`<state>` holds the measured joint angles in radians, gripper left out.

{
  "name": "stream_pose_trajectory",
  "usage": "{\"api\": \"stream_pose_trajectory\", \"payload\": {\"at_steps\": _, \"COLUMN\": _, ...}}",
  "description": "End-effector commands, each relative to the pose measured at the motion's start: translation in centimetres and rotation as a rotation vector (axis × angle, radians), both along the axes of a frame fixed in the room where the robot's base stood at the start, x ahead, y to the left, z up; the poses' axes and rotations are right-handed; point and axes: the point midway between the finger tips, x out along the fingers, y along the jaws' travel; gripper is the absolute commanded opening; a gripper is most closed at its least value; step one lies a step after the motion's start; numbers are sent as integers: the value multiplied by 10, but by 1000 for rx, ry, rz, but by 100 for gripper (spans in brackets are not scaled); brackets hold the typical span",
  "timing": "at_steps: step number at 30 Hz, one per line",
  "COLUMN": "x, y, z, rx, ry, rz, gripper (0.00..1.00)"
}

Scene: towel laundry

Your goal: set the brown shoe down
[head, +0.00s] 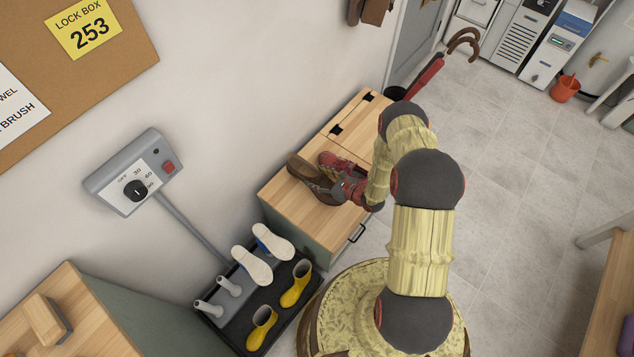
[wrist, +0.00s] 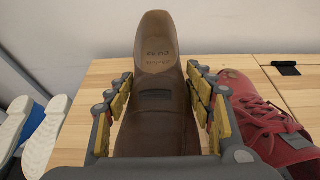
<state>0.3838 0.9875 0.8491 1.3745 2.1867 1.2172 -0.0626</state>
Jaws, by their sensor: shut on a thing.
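My gripper (head: 340,190) is partly hidden there by the arm and shoes. I cannot tell whether the shoe touches the wood.
A red shoe (wrist: 262,118) sits close to the right of my gripper. Bare wood lies left of the brown shoe.

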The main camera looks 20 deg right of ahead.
Motion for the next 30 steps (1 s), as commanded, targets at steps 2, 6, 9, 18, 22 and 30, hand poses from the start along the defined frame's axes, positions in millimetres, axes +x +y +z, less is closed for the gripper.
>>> {"api": "stream_pose_trajectory", "payload": {"at_steps": 2, "x": 3, "y": -1, "z": -2, "rx": 0, "ry": -2, "rz": 0, "gripper": 16}}
{"api": "stream_pose_trajectory", "payload": {"at_steps": 6, "x": 10, "y": -3, "z": -12, "rx": 0, "ry": -4, "rz": 1, "gripper": 16}}
{"api": "stream_pose_trajectory", "payload": {"at_steps": 9, "x": 9, "y": -3, "z": -29, "rx": 1, "ry": -1, "rz": 1, "gripper": 16}}
{"api": "stream_pose_trajectory", "payload": {"at_steps": 18, "x": 10, "y": -4, "z": -41, "rx": 0, "ry": -2, "rz": 0, "gripper": 16}}
{"api": "stream_pose_trajectory", "payload": {"at_steps": 22, "x": 10, "y": -4, "z": -42, "rx": 0, "ry": -2, "rz": 0, "gripper": 16}}
{"api": "stream_pose_trajectory", "payload": {"at_steps": 30, "x": 9, "y": -3, "z": -44, "rx": 0, "ry": 0, "rz": 0, "gripper": 65}}
